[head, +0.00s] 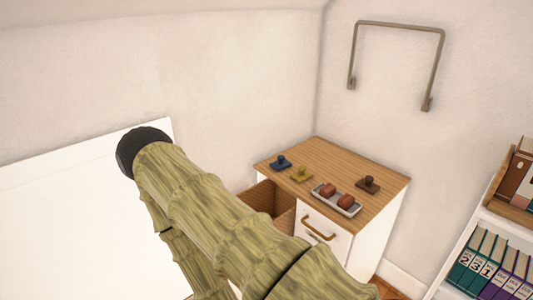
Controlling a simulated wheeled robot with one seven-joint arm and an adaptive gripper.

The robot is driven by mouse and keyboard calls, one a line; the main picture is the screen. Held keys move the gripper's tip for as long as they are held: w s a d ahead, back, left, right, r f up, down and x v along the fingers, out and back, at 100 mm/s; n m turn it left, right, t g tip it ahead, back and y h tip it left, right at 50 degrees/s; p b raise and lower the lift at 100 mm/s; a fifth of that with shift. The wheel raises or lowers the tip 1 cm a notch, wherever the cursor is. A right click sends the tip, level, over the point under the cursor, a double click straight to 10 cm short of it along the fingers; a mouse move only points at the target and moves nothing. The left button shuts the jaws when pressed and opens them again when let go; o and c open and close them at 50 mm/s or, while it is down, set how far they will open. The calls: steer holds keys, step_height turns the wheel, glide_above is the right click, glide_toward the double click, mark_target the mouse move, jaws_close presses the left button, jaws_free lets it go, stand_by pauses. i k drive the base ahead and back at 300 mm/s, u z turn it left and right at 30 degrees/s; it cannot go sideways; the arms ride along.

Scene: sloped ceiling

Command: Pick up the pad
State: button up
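A small wooden-topped cabinet (330,160) stands in the corner. On its top are a dark blue stamp-like object (281,162), a yellow one (300,174) and a dark brown one (368,184). A pale shallow tray (347,209) near the front edge holds two reddish-brown blocks. I cannot tell for certain which of these is the pad. My arm, with a bamboo-like surface and a black rounded end, crosses the lower middle of the view in front of the cabinet's left side. My gripper is not visible.
An open brown compartment (268,198) and a drawer with a brass handle (318,229) are at the cabinet's front. A white panel or surface (60,215) is at left. A metal bar (400,27) is on the wall. A bookshelf (463,235) stands at right.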

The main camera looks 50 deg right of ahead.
mark_target(281, 163)
steer(key=z, duration=0.3)
steer(key=i, duration=0.65)
steer(key=z, duration=0.55)
